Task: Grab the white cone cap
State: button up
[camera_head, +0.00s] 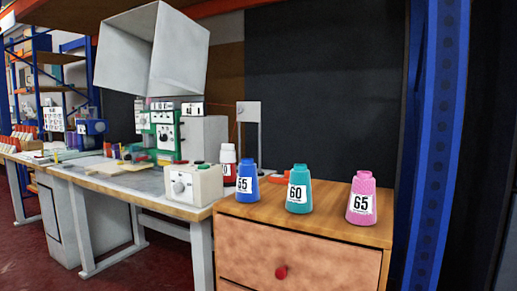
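A red cone (229,173) with a number label stands at the back left of the wooden cabinet top, partly hidden behind a blue cone. A white cap (228,150) sits upright on top of the red cone. The blue cone (247,180), labelled 55, a teal cone (299,189), labelled 60, and a pink cone (361,198), labelled 65, stand in a row to the right. These three have no white cap. My gripper is not in view.
The wooden cabinet (300,248) has a red drawer knob (281,272). A small beige box with a dial (193,184) stands left of the cones on the grey workbench (130,181). A blue post (438,145) rises at the right. An orange ring-like item (280,176) lies behind the cones.

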aim_at(228, 154)
jog(key=i+j+z, duration=0.25)
jog(key=j, duration=0.35)
jog(key=j+z, duration=0.25)
jog(key=j, duration=0.4)
jog(key=i+j+z, duration=0.1)
jog(key=j+z, duration=0.15)
jog(key=j, duration=0.4)
